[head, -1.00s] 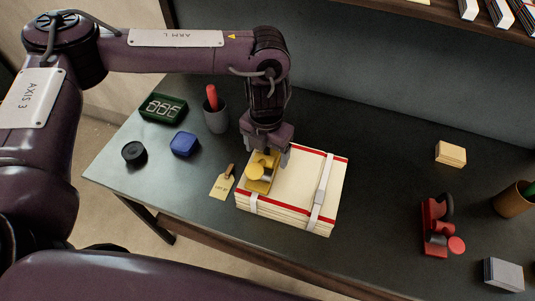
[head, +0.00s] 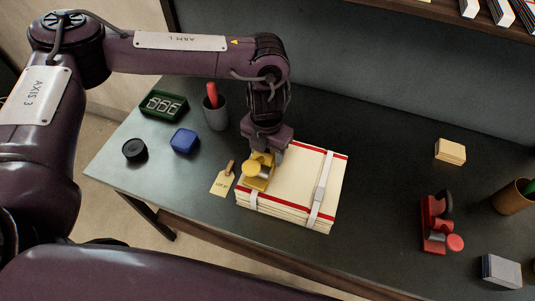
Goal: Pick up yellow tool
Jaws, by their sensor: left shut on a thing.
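The yellow tool (head: 257,173) is on the left part of a strapped stack of cream papers (head: 300,184) with red edge bands. My left gripper (head: 264,153) is above the stack, pointing down, and is shut on the yellow tool. I cannot tell whether the tool still touches the stack. My right gripper is not in view.
A red tool (head: 437,224) lies right. The table between is clear.

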